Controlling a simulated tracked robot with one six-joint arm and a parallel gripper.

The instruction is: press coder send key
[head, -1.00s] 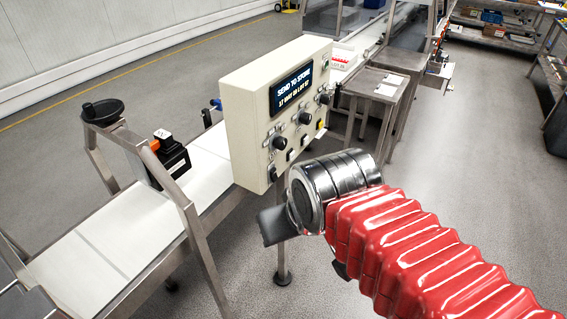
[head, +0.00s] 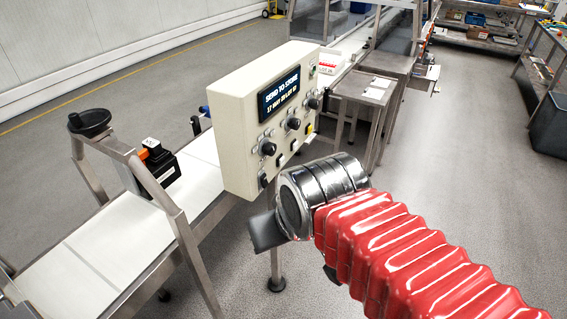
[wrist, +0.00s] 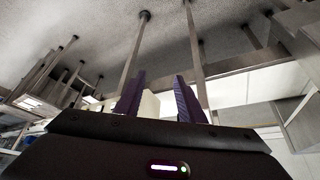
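The coder (head: 236,138) is a beige box on a stand over the conveyor in the head view. Its dark display (head: 286,93) reads "SEND TO STORE" above a smaller line. Below are several black knobs and a slanting row of small keys, with a yellow key (head: 309,130) at the right end. I cannot read which is the send key. My gripper (wrist: 158,96) shows two dark purple fingers set apart with nothing between them. A pale beige surface, probably the coder (wrist: 149,106), shows beyond the gap. In the head view my wrist is in front of and below the coder's panel.
A white-belted conveyor (head: 105,216) with a steel frame rail (head: 158,190) runs at the left. A black handwheel (head: 90,121) and a black-and-orange device (head: 157,165) stand by it. A steel side table (head: 364,90) is behind the coder. Floor at the right is open.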

